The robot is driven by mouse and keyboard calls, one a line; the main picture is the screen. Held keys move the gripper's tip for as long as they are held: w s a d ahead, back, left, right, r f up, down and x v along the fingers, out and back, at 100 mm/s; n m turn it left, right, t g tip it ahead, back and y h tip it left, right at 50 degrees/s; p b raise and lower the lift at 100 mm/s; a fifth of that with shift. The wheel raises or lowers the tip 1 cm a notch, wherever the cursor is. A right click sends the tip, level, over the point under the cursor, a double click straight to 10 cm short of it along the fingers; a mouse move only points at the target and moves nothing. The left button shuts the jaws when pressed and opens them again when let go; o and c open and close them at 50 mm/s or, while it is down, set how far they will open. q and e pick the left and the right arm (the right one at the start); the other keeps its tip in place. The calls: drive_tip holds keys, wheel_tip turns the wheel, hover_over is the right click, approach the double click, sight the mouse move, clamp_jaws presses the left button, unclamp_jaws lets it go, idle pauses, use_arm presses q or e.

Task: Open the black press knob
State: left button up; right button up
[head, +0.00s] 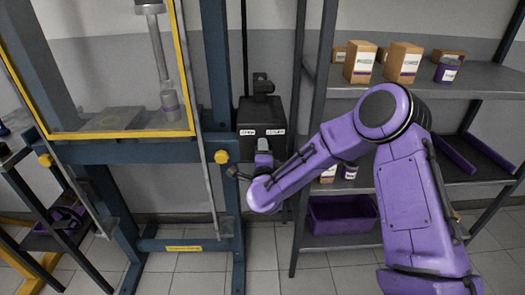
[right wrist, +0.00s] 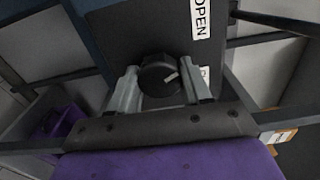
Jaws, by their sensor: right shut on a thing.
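In the head view my right gripper (head: 263,147) is at the box front and hides the knob. A second label is partly hidden by a finger. My left gripper is in neither view.
The blue press frame (head: 215,75) with a yellow-edged guard (head: 120,134) stands left of the box. A shelf rack (head: 480,80) with boxes (head: 403,62) and a purple bin (head: 342,215) stands to the right. Tiled floor is below.

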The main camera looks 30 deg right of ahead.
drive_tip(key=shift+n, duration=0.6)
drive_tip(key=o, duration=1.1)
drive_tip(key=shift+c, duration=0.2)
drive_tip(key=shift+s+a, duration=0.1)
drive_tip(key=b+v, duration=0.1)
drive_tip(key=v, duration=0.9)
drive_tip(key=shift+s, duration=0.15)
